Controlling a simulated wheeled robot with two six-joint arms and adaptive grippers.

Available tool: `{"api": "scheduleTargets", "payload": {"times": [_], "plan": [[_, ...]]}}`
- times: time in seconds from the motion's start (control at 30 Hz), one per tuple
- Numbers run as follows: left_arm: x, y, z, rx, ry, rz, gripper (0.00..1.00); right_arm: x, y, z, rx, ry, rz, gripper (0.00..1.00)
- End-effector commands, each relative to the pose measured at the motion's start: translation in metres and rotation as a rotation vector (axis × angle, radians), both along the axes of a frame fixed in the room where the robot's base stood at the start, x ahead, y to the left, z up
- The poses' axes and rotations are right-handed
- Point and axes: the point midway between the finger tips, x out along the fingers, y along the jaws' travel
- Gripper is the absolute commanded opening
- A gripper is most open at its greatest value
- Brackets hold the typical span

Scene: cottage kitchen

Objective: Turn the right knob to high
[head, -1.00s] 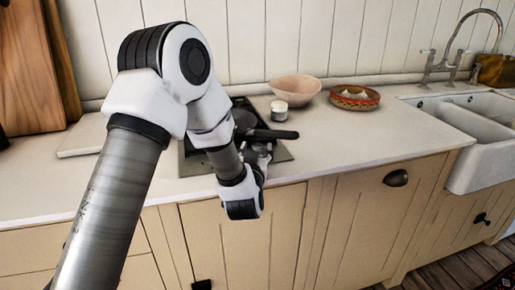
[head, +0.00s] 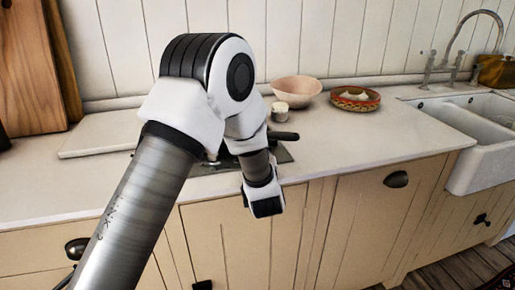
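The black cooktop (head: 283,155) is set in the pale counter and is mostly covered by my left arm. Its front edge and right corner show. No knob can be made out; the arm hides the part of the cooktop where one could be. My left arm comes in from the lower left, and its wrist is low in front of the counter's front edge. The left gripper itself is hidden behind the wrist and forearm. My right gripper is outside the view.
A dark pan handle (head: 286,136) sticks out to the right over the cooktop. Behind it are a small white-topped jar (head: 279,112), a pink bowl (head: 297,90) and a patterned basket (head: 356,104). A white sink (head: 490,150) is at right. The front right counter is clear.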

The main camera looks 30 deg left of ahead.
Motion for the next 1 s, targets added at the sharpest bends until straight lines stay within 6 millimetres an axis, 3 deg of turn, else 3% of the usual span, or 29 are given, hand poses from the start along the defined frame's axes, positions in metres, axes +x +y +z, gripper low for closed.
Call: {"api": "scheduleTargets", "payload": {"times": [0.23, 0.57, 0.6, 0.63, 0.67, 1.0], "plan": [[0.0022, -0.0028, 0.0026, 0.001, -0.005, 0.176, 0.0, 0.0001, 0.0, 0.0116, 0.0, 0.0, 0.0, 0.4], [0.0017, -0.0026, 0.0008, -0.001, -0.004, 0.194, 0.0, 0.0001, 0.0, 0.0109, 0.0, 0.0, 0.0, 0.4], [0.0016, -0.0025, 0.0008, -0.001, -0.004, 0.194, 0.43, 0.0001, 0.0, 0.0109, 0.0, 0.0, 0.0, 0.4], [0.0016, -0.0025, 0.0008, -0.001, -0.004, 0.194, 0.53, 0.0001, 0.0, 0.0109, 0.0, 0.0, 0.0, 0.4], [0.0016, -0.0025, 0.0008, -0.001, -0.004, 0.194, 0.58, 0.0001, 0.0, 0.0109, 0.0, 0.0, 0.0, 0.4], [-0.0005, -0.0058, 0.0006, 0.0, -0.002, 0.192, 0.58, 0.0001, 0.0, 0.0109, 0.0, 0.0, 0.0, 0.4]]}}
